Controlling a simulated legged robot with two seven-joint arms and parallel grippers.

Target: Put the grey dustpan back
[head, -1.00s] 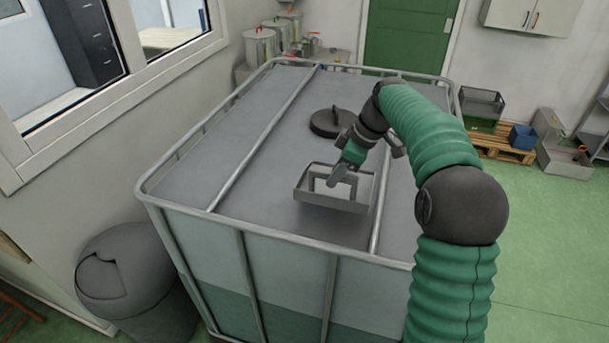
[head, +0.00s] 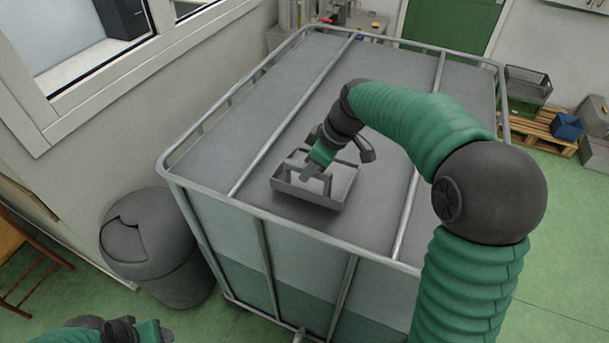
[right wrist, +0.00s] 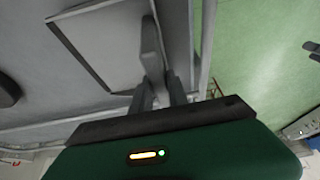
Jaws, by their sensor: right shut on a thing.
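The grey dustpan (head: 338,196) is a shallow open tray over the top of the caged tank (head: 236,158), between its two top bars. I cannot tell whether it touches the tank. My right gripper (head: 312,172) is shut on the dustpan's handle. In the right wrist view the dustpan (right wrist: 100,42) lies beyond the fingers, and its handle (right wrist: 151,48) runs in between the fingertips (right wrist: 158,88). My left gripper (head: 152,330) shows only in part at the bottom left edge of the head view, away from the dustpan; its jaws are unclear.
A grey bin (head: 150,245) stands on the floor left of the tank, by the wall and window. A wooden pallet (head: 535,130) with a grey crate (head: 527,88) and a blue box (head: 567,126) lies at the back right.

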